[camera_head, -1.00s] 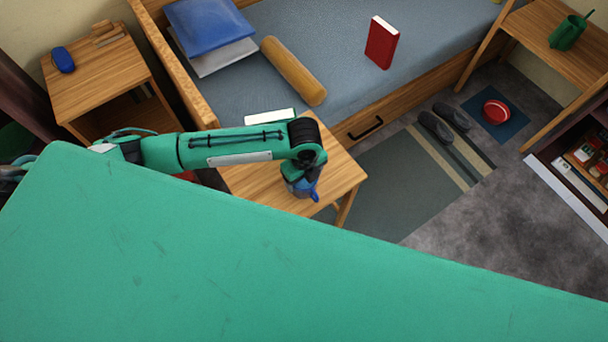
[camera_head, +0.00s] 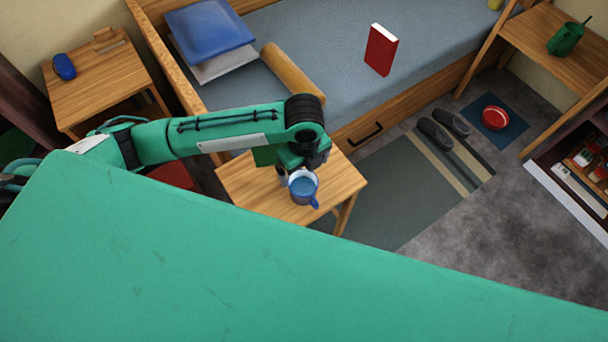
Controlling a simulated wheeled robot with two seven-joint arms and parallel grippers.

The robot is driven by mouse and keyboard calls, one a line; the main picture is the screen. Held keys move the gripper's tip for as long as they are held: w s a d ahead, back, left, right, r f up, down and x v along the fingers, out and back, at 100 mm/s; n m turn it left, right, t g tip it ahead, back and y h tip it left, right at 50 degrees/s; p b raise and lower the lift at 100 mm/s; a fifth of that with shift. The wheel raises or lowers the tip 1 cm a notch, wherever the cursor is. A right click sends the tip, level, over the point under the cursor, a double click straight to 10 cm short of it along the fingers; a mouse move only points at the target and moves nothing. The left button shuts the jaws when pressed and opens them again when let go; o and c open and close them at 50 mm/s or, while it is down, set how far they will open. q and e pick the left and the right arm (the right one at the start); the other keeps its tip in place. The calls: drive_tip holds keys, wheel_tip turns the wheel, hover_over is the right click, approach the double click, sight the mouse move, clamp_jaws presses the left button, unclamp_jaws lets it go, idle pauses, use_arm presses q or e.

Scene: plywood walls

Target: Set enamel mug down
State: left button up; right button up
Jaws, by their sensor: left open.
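The enamel mug (camera_head: 304,192) is blue with a pale rim and stands upright on the small wooden table (camera_head: 257,197) beside the bed. Its handle points to the lower right. My left gripper (camera_head: 291,175) is open at the mug's far side, close to the rim. The arm link partly hides the fingers, and I cannot tell whether they touch the mug. My right gripper is not in view.
The bed (camera_head: 330,60) lies behind the table, with a red book (camera_head: 381,50) and a tan bolster (camera_head: 292,72) on it. A nightstand (camera_head: 95,85) stands at the left. Slippers (camera_head: 436,134) lie on the floor. The table's front is clear.

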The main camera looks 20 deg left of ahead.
use_arm(q)
drive_tip(key=shift+r, duration=1.45)
drive_tip(key=shift+s+f, duration=0.1)
